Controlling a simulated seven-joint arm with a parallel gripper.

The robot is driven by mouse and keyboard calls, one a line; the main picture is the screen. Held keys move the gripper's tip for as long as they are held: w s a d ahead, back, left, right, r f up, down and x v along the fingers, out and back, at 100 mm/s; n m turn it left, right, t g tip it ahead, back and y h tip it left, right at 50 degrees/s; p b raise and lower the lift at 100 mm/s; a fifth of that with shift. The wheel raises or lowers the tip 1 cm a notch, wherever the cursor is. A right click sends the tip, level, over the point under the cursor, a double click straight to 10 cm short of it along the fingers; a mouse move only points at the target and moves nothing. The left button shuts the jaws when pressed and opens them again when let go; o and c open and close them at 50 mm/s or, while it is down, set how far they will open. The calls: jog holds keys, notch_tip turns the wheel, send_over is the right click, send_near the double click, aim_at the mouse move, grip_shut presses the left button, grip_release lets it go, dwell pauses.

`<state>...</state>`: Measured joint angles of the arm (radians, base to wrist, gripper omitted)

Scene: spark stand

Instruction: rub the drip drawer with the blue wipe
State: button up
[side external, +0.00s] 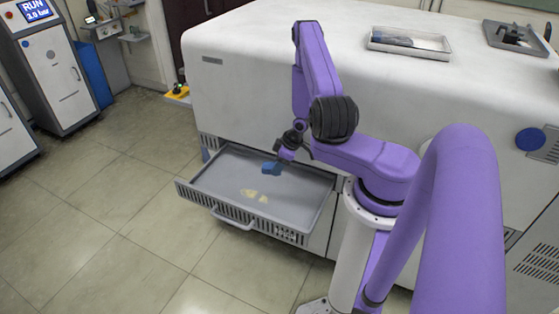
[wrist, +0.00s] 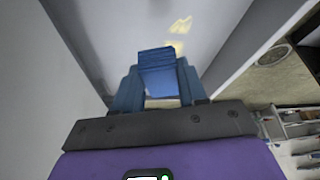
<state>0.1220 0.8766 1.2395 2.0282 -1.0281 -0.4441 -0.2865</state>
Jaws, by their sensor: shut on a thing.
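The drip drawer (side external: 215,185) is pulled out from the white cabinet, a shallow grey tray with a slotted front and a handle. Pale yellowish stains (side external: 255,195) lie on its floor near the middle; they also show in the wrist view (wrist: 179,30). My gripper (side external: 277,162) is over the back right part of the drawer. It is shut on the blue wipe (wrist: 157,68), which shows as a folded blue piece between the fingers. The wipe also shows in the side view (side external: 271,168), low over the drawer floor. I cannot tell whether it touches the floor.
The white cabinet (side external: 240,85) stands right behind and above the drawer. A tray with dark items (side external: 410,42) and a darker tray (side external: 517,37) are on its top. The tiled floor (side external: 110,215) left and in front is clear.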

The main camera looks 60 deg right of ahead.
aim_at(264, 206)
jog(key=shift+w+a+f+n+g+y, duration=0.25)
jog(key=shift+a+f+n, duration=0.8)
jog(key=shift+f, duration=0.55)
jog(key=shift+a+f+n+g+y, duration=0.15)
jog(key=shift+a+f+n+y, duration=0.2)
jog(key=shift+a+f+n, duration=0.8)
jog(key=shift+w+a+f+n+g+y, duration=0.25)
jog(key=shift+a+f+n, duration=0.35)
jog(key=shift+a+f, duration=1.1)
jog(key=shift+d+f, duration=0.2)
jog(key=shift+f, duration=0.35)
jog(key=shift+d+f, duration=0.2)
jog(key=shift+f, duration=0.3)
jog(key=shift+c, duration=0.3)
jog(key=shift+w+r, duration=0.4)
jog(key=shift+c, duration=0.5)
jog(key=shift+w+f, duration=0.15)
jog(key=shift+w, duration=0.2)
jog(key=shift+w+f, duration=0.1)
jog(key=shift+w, duration=5.8)
jog(key=shift+s, duration=6.8)
notch_tip(264, 206, up, 8)
